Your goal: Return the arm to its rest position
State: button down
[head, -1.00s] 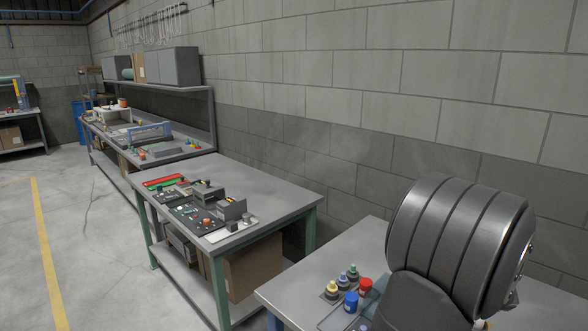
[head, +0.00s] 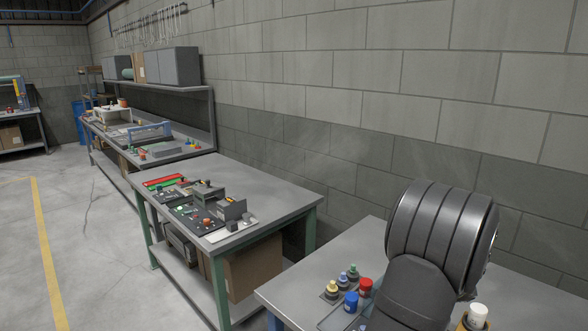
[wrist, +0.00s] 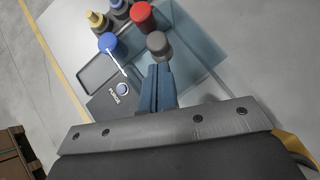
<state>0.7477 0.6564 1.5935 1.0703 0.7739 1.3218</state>
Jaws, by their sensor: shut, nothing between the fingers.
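My gripper (wrist: 158,72) shows in the wrist view as two blue-grey fingers shut together, with nothing between them. A grey round knob (wrist: 158,45) is just beyond the fingertips; I cannot tell how far below them it is. A red cap (wrist: 143,15) and a blue cap (wrist: 108,43) are beside it, along with a yellow-topped one (wrist: 96,19). In the head view my dark ribbed arm stands over the near bench (head: 350,250) at the lower right and hides part of it. The gripper itself is hidden there.
The wrist view shows a panel marked PURGE with a round button (wrist: 122,88), and a clear bluish sheet (wrist: 195,45) around the knobs. A white-capped item (head: 477,315) is right of my arm. Another bench (head: 270,185) with small parts stands further left, by the block wall.

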jog(key=s+d+f+v, duration=0.1)
jog(key=v, duration=1.1)
jog(key=x, duration=0.7)
jog(key=a+x, duration=0.1)
jog(key=x, duration=0.3)
jog(key=shift+w+r, duration=0.15)
jog(key=shift+w, duration=0.35)
jog(key=shift+w+a, duration=0.2)
jog(key=shift+w, duration=0.35)
